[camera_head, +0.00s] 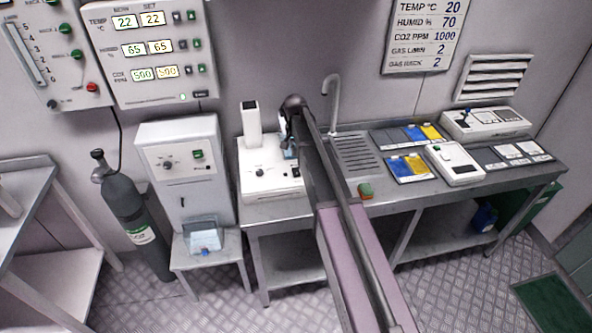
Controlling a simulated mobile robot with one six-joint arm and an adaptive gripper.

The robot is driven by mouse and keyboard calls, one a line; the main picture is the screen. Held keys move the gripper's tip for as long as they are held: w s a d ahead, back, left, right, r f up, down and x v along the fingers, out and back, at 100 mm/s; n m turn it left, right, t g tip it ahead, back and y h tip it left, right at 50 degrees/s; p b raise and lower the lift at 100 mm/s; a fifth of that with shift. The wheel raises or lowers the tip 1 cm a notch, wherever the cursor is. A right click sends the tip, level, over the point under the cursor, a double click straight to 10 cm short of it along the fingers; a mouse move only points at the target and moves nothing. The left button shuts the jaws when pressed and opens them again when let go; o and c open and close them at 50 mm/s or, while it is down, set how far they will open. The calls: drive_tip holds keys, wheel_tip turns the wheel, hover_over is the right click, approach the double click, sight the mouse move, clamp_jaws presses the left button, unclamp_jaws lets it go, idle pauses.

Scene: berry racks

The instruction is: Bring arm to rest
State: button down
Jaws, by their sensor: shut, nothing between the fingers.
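My arm reaches up from the bottom middle of the head view, across the front of the steel bench (330,207). Its far end bends at a dark round joint above the bench. My gripper (288,150) is small and partly hidden behind the arm, beside a white bench instrument (265,170) with an upright column. It is shut with nothing seen in it. I cannot tell whether it touches the instrument.
Blue and yellow trays (408,168) and white devices (455,162) stand farther right. A tap rises behind the arm. A gas cylinder (131,208) and white cabinet (187,170) stand left. Floor shows in front.

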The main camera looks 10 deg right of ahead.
drive_tip(key=shift+r, duration=0.15)
idle(0.4)
drive_tip(key=s+n, duration=0.6)
drive_tip(key=s, duration=2.3)
